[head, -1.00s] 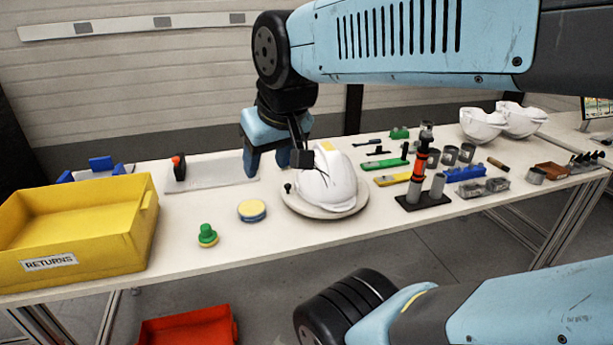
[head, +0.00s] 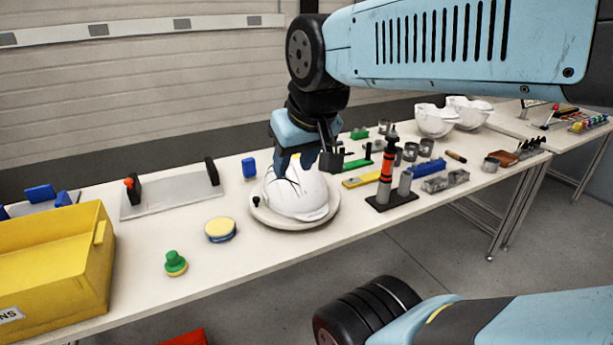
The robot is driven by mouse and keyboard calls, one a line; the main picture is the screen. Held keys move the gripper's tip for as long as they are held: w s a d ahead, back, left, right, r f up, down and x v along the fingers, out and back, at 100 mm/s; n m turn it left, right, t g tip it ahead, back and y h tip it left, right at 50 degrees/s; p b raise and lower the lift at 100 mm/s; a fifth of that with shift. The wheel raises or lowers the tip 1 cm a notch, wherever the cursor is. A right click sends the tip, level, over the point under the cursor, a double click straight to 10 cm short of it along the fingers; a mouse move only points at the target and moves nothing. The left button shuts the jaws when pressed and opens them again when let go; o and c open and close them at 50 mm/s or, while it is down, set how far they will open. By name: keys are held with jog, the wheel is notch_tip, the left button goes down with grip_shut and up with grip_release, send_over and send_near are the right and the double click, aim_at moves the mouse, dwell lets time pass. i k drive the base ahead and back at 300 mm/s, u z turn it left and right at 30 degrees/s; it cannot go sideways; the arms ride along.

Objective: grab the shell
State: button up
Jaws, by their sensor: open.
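A white helmet shell (head: 302,198) sits on a round pale plate (head: 284,223) near the middle of the table. My gripper (head: 294,170) is open above the shell and overlaps its upper part in this view. I cannot tell whether the fingers touch the shell. The gripper hides the shell's top. Two more white shells, one nearer (head: 434,120) and one farther (head: 470,112), rest at the table's far right end.
A yellow bin (head: 60,265) stands at the left. A green knob (head: 175,263) and a yellow-blue disc (head: 220,230) lie left of the plate. A black and orange tool stand (head: 386,175) and several small parts are close on the right.

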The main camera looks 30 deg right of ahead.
aim_at(303, 195)
jog(key=z, duration=0.2)
jog(key=i, duration=0.2)
jog(key=z, duration=2.55)
jog(key=k, duration=1.7)
jog(key=u, duration=0.7)
jog(key=i, duration=0.75)
jog(key=u, duration=0.2)
